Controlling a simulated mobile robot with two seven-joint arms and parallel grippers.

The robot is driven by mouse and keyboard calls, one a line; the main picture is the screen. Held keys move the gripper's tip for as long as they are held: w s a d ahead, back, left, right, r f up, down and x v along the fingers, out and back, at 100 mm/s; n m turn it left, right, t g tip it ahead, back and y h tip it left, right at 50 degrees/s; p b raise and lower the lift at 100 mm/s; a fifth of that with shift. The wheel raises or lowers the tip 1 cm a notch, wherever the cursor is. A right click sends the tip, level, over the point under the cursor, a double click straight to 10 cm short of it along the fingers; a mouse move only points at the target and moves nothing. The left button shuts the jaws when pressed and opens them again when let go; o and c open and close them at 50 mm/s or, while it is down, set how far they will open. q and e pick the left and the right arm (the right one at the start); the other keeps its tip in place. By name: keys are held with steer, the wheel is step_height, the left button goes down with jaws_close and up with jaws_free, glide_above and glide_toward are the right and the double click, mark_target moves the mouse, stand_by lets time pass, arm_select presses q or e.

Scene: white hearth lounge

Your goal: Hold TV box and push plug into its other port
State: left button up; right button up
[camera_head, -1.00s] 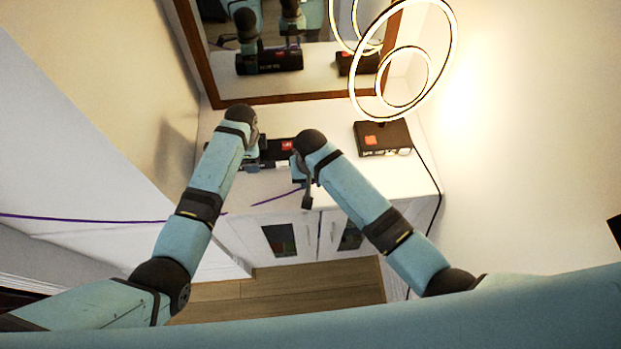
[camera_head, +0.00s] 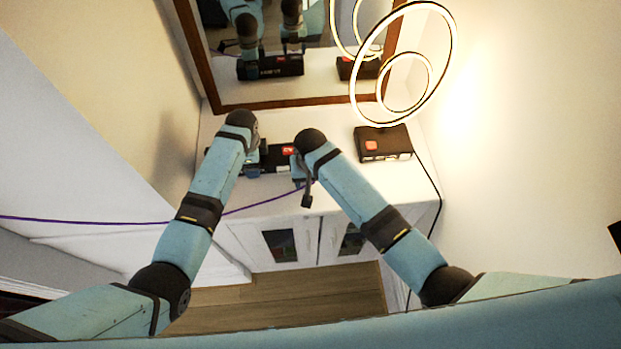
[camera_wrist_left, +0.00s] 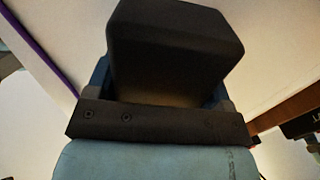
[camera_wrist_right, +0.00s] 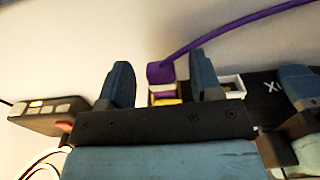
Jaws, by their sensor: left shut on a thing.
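The TV box (camera_head: 275,150), black with a red label, lies on the white cabinet below the mirror. My left gripper (camera_head: 256,150) is shut on its left part. In the left wrist view a black block (camera_wrist_left: 175,45), apparently the box's end, fills the space between the fingers. My right gripper (camera_head: 302,178) is at the box's front side. In the right wrist view its fingers (camera_wrist_right: 163,85) are apart, with the purple plug (camera_wrist_right: 160,73) between them, clear of both. The plug stands over a yellow-and-white port area; its seating depth is unclear. An empty white-framed port (camera_wrist_right: 232,86) is beside it.
A purple cable (camera_head: 110,220) runs in from the left to the plug. A second black box (camera_head: 383,142) with a red label stands at the cabinet's right, near a lit ring lamp (camera_head: 452,45). The mirror (camera_head: 290,50) is close behind.

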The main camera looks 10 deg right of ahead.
steer(key=shift+r, duration=0.1)
stand_by(0.5)
steer(key=shift+r, duration=3.4)
arm_select(q)
steer(key=o, duration=1.2)
step_height(320, 180, up, 12)
